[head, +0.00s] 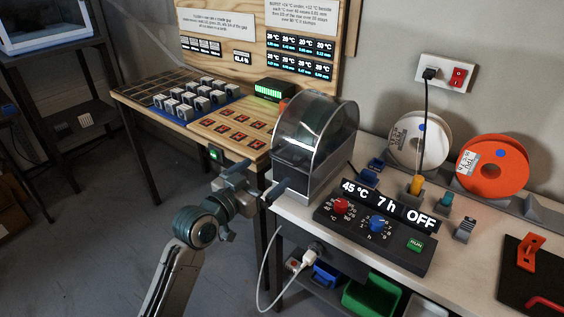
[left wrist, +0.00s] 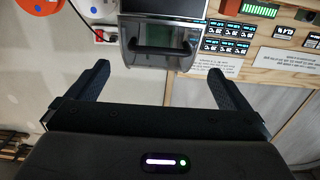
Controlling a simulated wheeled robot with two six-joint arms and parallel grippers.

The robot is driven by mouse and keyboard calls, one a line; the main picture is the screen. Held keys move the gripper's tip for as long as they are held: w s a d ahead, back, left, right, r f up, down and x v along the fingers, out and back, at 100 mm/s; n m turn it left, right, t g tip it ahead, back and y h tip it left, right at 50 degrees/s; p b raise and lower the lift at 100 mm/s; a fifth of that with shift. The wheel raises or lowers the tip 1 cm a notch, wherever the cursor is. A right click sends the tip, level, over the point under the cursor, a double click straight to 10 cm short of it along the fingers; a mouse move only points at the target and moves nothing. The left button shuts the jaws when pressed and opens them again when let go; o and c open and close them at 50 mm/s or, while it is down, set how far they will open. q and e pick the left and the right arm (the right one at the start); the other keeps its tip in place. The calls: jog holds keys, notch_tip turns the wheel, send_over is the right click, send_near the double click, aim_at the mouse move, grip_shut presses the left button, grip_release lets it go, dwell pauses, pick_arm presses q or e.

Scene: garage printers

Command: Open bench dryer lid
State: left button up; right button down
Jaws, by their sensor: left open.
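The bench dryer (head: 306,170) stands at the left end of the white bench, with its clear domed lid (head: 329,120) down over a dark round shape inside. In the left wrist view the dryer front (left wrist: 186,32) appears at top centre, with a dark handle bar (left wrist: 160,51) across it. My left gripper (head: 260,177) is open and empty in front of the dryer. In the left wrist view its two fingers (left wrist: 161,78) are spread wide, one toward each side of the handle, and seem apart from it. My right gripper is not in view.
A control panel (head: 375,234) right of the dryer reads 45 °C, 7 h, OFF. White (head: 405,143) and orange (head: 487,170) spools stand behind. A wooden table (head: 190,125) with small grey blocks is at left. A white cable (head: 265,270) hangs below the bench.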

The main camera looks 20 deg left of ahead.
aim_at(281, 160)
pick_arm(q)
jog(key=x, duration=0.8)
jog(key=shift+w, duration=0.15)
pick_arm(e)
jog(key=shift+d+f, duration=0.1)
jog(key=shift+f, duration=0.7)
pick_arm(q)
jog(key=c, duration=1.1)
jog(key=shift+c, duration=0.2)
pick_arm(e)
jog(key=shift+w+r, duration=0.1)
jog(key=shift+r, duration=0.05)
pick_arm(q)
jog(key=shift+p, duration=0.3)
